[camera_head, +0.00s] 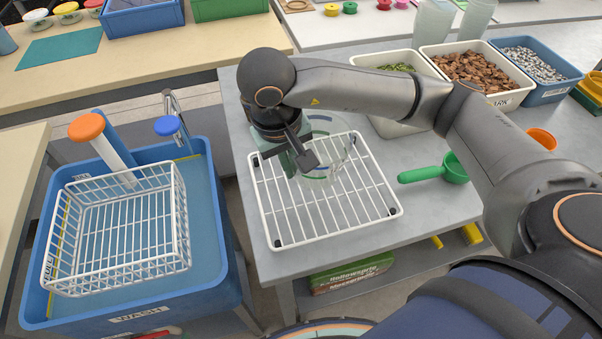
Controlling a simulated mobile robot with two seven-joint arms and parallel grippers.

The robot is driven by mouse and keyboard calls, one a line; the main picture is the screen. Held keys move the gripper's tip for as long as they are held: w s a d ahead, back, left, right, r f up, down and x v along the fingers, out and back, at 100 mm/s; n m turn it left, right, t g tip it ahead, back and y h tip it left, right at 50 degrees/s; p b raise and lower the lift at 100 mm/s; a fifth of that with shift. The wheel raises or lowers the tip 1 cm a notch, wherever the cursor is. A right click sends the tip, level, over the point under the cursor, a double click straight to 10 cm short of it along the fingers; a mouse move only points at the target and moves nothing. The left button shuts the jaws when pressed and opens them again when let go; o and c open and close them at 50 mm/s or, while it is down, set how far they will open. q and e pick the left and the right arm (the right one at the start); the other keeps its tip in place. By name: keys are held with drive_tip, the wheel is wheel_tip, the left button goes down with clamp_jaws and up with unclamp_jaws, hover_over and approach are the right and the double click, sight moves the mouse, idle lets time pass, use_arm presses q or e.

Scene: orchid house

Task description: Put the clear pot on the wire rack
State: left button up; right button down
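The clear pot (343,158) is see-through with a faint greenish tint. It is at the upper part of the white wire rack (345,226), over its bars. I cannot tell whether its base touches the bars or is slightly above them. My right gripper (287,158) points down at the pot's left side, with its dark fingers at the pot's wall and hiding part of it. Whether the fingers grip the wall or stand apart from it is unclear. The rack lies flat on the grey table and holds nothing else. My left gripper is out of view.
A green scoop (425,174) lies right of the rack. Tubs of bark (510,99), grey stones (550,94) and green material (380,113) stand behind. A blue wash tub (215,208) with a white wire basket (188,262) is at left, across a gap.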

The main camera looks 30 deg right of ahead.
sight(300, 188)
drive_tip(key=d+f, duration=0.1)
drive_tip(key=w+d+f, duration=0.1)
drive_tip(key=f, duration=0.1)
drive_tip(key=shift+w+d, duration=0.1)
drive_tip(key=shift+d, duration=0.05)
wheel_tip(300, 188, down, 3)
drive_tip(key=shift+d+f+p, duration=0.1)
drive_tip(key=shift+d+p, duration=0.05)
drive_tip(key=shift+p, duration=0.35)
drive_tip(key=shift+w+f, duration=0.1)
drive_tip(key=shift+f, duration=0.05)
drive_tip(key=shift+f, duration=0.2)
drive_tip(key=c, duration=1.1)
unclamp_jaws()
drive_tip(key=shift+o, duration=0.2)
drive_tip(key=shift+r, duration=0.1)
